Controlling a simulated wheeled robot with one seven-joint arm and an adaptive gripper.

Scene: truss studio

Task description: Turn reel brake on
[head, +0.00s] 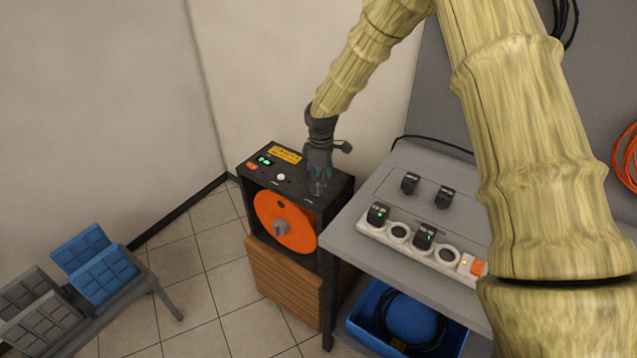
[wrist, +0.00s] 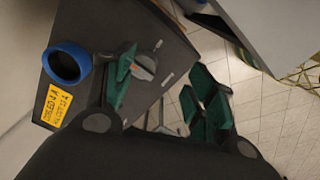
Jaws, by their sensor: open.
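The cable reel cabinet (head: 262,187) is black, with an orange reel (head: 285,222) in its open front and a control panel on top. In the wrist view a round grey knob (wrist: 147,69) with small white marks beside it sits on the black panel (wrist: 100,20). I cannot read its setting. My gripper (head: 318,182) points down over the right end of the panel. In the wrist view its green-padded fingers (wrist: 165,82) are apart. The left finger is close beside the knob and partly covers the panel; I cannot tell if they touch. Nothing is held.
A yellow label (head: 286,155) and a white button (head: 281,177) are on the panel. A blue ring (wrist: 67,62) shows near the label. Right of the cabinet, a grey table (head: 350,225) carries a power strip (head: 410,240) with plugs. A blue crate (head: 370,337) is below.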

